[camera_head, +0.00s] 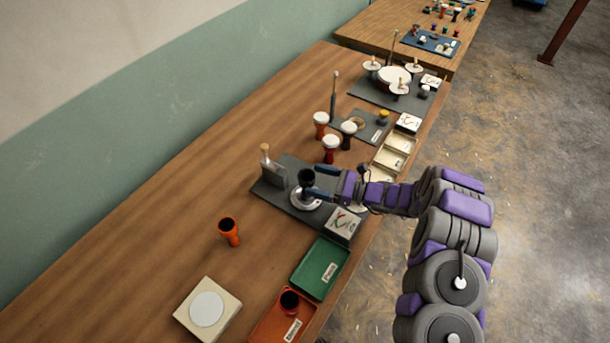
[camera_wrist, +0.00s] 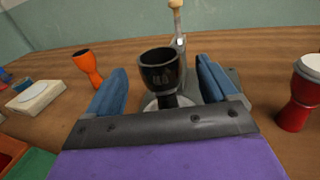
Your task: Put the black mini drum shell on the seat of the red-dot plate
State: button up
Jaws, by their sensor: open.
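The black mini drum shell (camera_head: 307,180) stands upright on the pale round seat (camera_head: 304,204) of a dark grey plate (camera_head: 275,198). In the wrist view the shell (camera_wrist: 160,72) shows its open mouth upward, with the pale seat (camera_wrist: 150,105) partly visible under its foot. I cannot make out a red dot on the plate. My gripper (camera_head: 322,182) is open at the shell. In the wrist view its blue fingers (camera_wrist: 163,68) stand one on each side of the shell, with visible gaps. The shell's lower foot is partly hidden by the gripper body.
A wooden-handled tool (camera_head: 266,155) rises behind the shell on the plate. A card (camera_head: 341,223) lies at its front. An orange goblet (camera_head: 229,231), green tray (camera_head: 320,268) and orange tray (camera_head: 270,326) with a dark cup are nearer. Red drums (camera_head: 331,148) stand beyond.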

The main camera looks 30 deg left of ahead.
jog(key=w+d, duration=0.1)
jog(key=d, duration=0.5)
jog(key=shift+p, duration=0.35)
jog(key=shift+r, duration=0.1)
jog(key=s+d+r+n+g+h, duration=0.25)
jog(key=s+r+n, duration=0.25)
jog(key=s+r, duration=0.3)
jog(key=s+d+r+n+g+h, duration=0.2)
jog(key=s+d+r+n+h, duration=0.2)
jog(key=s+r, duration=0.4)
jog(key=s+d+r+n+t+h, duration=0.3)
jog(key=s+d+h, duration=0.2)
jog(key=s+d, duration=0.5)
jog(key=s+d+r+n+t+h, duration=0.3)
jog(key=s+d+h, duration=0.3)
jog(key=d, duration=0.9)
jog(key=s+n, duration=0.1)
jog(key=s, duration=0.2)
jog(key=shift+s+d+r, duration=0.3)
jog(key=shift+s+d, duration=0.05)
jog(key=shift+s, duration=0.05)
